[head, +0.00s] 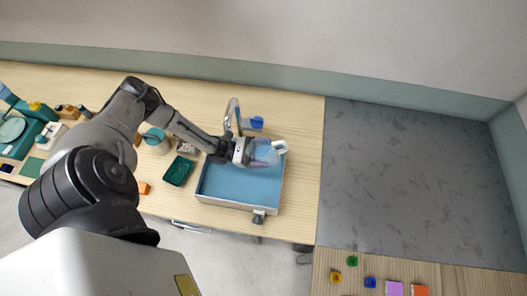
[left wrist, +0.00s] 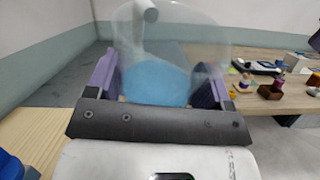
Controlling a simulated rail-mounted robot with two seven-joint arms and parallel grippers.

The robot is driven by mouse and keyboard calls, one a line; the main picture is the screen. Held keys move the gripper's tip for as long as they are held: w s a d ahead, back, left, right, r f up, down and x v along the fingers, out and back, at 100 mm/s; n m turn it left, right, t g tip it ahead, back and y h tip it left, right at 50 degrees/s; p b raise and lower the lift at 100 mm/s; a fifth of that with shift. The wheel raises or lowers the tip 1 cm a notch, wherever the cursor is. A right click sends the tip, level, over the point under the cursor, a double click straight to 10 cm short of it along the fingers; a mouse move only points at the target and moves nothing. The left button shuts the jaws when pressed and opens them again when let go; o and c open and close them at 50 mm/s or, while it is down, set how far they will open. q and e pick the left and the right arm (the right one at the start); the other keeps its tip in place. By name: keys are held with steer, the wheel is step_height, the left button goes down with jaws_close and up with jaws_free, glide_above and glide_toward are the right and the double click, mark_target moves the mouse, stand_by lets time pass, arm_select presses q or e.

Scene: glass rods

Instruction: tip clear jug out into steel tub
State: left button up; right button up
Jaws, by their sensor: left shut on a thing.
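The clear jug (head: 266,152) is see-through with a pale handle (head: 280,146) on its right side in the head view. My left gripper (head: 259,153) is shut on the jug and holds it over the back right part of the steel tub (head: 225,203). The tub has pale grey walls and a blue inside. In the left wrist view the jug (left wrist: 165,55) sits between the purple finger pads, with blue showing through its lower part. I cannot tell whether that blue is contents or the tub behind, nor how far the jug is tilted. My right gripper is not in view.
A curved tap (head: 232,112) and a blue item (head: 257,122) stand behind the tub. A dark green tray (head: 179,171) lies left of it. A small grey fitting (head: 259,214) is at the tub's front right. The table's strip right of the tub is clear.

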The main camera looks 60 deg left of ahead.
arm_select(q)
steer(key=f+m+h+b, duration=0.1)
steer(key=b, duration=0.1)
steer(key=f+m+t+h+b, duration=0.1)
steer(key=h+b, duration=0.1)
steer(key=b, duration=0.1)
steer(key=f+m+h+b, duration=0.1)
steer(key=m+h+b, duration=0.1)
steer(key=shift+w+d+f, duration=0.15)
steer(key=shift+w+f, duration=0.15)
steer(key=shift+w, duration=0.1)
steer(key=shift+r, duration=0.45)
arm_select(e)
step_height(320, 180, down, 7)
arm_select(q)
steer(key=shift+f, duration=0.1)
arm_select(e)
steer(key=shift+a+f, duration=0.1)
